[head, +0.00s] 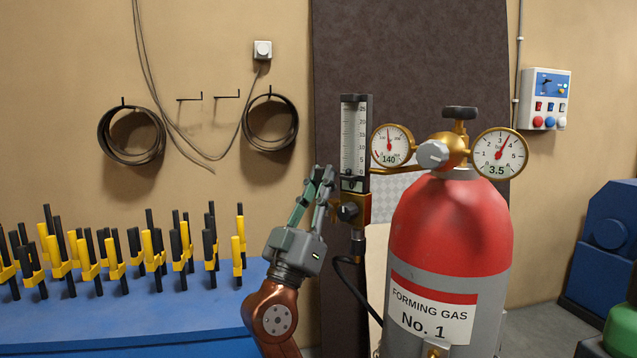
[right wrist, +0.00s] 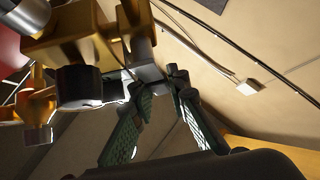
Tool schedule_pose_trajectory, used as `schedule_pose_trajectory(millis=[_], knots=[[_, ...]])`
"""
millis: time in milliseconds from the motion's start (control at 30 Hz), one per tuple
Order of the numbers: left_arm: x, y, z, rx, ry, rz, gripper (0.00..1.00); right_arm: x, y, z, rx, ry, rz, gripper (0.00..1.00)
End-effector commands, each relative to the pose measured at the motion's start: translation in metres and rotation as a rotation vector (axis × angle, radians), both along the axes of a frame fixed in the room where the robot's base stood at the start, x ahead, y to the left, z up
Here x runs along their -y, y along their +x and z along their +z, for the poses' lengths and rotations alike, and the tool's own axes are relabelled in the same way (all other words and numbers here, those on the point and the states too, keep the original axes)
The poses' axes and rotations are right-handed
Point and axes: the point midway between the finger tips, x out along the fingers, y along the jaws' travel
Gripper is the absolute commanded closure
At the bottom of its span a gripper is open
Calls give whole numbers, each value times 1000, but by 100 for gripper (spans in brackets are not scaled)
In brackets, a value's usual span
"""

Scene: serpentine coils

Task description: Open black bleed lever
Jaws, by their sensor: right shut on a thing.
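My right gripper (head: 322,176) is at the left side of the brass valve block (head: 362,203) below the flow meter. It is shut on a small part there, which I take to be the black bleed lever; the fingers hide most of it. In the right wrist view the fingertips (right wrist: 160,80) meet beside the brass block (right wrist: 75,42), at a small grey and dark piece. A black round knob (head: 348,212) on the block's front is beside the fingers and clear of them. My left gripper is not in view.
The red gas cylinder (head: 450,225) with two gauges stands close on the right. The flow meter tube (head: 354,135) rises above the block, and a black hose (head: 345,270) hangs below. A blue bench (head: 150,325) with yellow and black racks is at left.

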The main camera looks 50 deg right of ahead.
Motion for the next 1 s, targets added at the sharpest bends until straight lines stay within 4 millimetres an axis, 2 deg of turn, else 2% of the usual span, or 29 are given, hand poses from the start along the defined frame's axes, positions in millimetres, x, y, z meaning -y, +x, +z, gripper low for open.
schedule_pose_trajectory(millis=[100,133,400,733,1000], knots=[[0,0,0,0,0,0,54,0,-1,2,2,-1,0,100],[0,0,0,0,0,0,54,0,-1,2,2,-1,0,84],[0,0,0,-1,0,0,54,0,0,1,1,0,0,67],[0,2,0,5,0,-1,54,-2,0,-2,0,0,0,67],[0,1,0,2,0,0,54,-24,-4,-29,-2,0,3,67]])
